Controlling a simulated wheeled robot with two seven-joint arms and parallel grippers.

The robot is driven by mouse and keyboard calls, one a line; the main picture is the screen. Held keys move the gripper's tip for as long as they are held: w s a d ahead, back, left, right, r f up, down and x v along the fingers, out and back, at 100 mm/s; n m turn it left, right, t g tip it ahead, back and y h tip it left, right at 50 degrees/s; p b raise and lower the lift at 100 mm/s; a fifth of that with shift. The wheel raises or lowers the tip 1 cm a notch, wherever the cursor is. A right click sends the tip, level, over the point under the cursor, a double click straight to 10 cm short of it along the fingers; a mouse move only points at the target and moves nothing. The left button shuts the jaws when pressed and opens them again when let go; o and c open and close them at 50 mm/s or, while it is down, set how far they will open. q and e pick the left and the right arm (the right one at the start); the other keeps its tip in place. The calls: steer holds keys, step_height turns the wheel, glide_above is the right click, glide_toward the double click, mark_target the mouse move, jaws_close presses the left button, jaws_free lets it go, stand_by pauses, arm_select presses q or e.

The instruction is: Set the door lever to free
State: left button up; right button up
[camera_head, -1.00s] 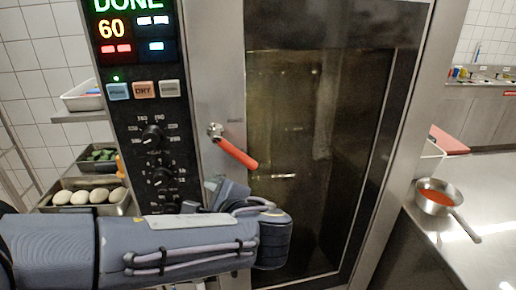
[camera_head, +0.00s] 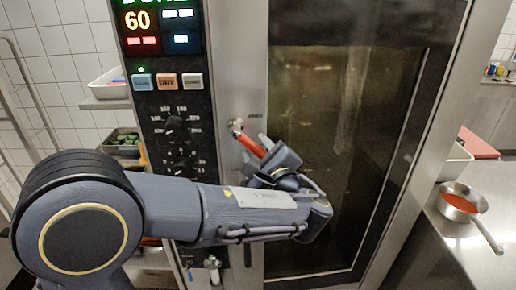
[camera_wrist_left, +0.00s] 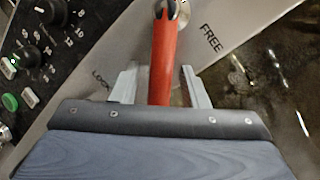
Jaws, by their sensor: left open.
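The oven door's red lever (camera_head: 250,144) turns on a metal pivot (camera_head: 236,125) on the steel door edge. It slants down to the right in the head view. In the left wrist view the red lever (camera_wrist_left: 162,55) stands between the two fingers, with the labels LOCK and FREE (camera_wrist_left: 211,38) on the steel to either side. My left gripper (camera_head: 264,148) is open around the lever's outer part; in the left wrist view its fingers (camera_wrist_left: 160,86) stand apart with gaps beside the lever. The lever's tip is hidden by my gripper. My right gripper is not in view.
The control panel (camera_head: 172,100) with knobs and buttons is left of the lever. The dark glass door (camera_head: 340,120) fills the middle. A steel counter at right holds a pan of red sauce (camera_head: 461,203).

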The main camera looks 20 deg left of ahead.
mark_target(260, 126)
arm_select(q)
jaws_close()
stand_by(0.4)
steer(key=shift+w+d+r+n+b, duration=0.15)
steer(key=shift+d+r+n+b, duration=0.2)
steer(key=shift+n+b, duration=0.7)
steer(key=shift+w+d+r+n+g+h+b, duration=0.15)
steer(key=shift+r+n+g+h+b, duration=0.1)
steer(key=shift+n+b, duration=0.3)
steer(key=shift+s+d+r+n+g+h+b, duration=0.15)
steer(key=shift+r+n+b, duration=0.1)
steer(key=shift+n+b, duration=0.25)
steer(key=shift+w+d+r+n+h+b, duration=0.15)
steer(key=shift+r+n+h+b, duration=0.1)
steer(key=shift+r+n+b, duration=0.3)
steer(key=shift+w+d+r+n+h+b, duration=0.1)
steer(key=shift+r+n+h+b, duration=0.2)
steer(key=shift+n+b, duration=0.3)
steer(key=shift+r+n+b, duration=0.45)
steer(key=shift+r+n, duration=0.15)
steer(key=shift+n, duration=0.15)
steer(key=shift+r+h, duration=0.1)
steer(key=shift+h, duration=0.15)
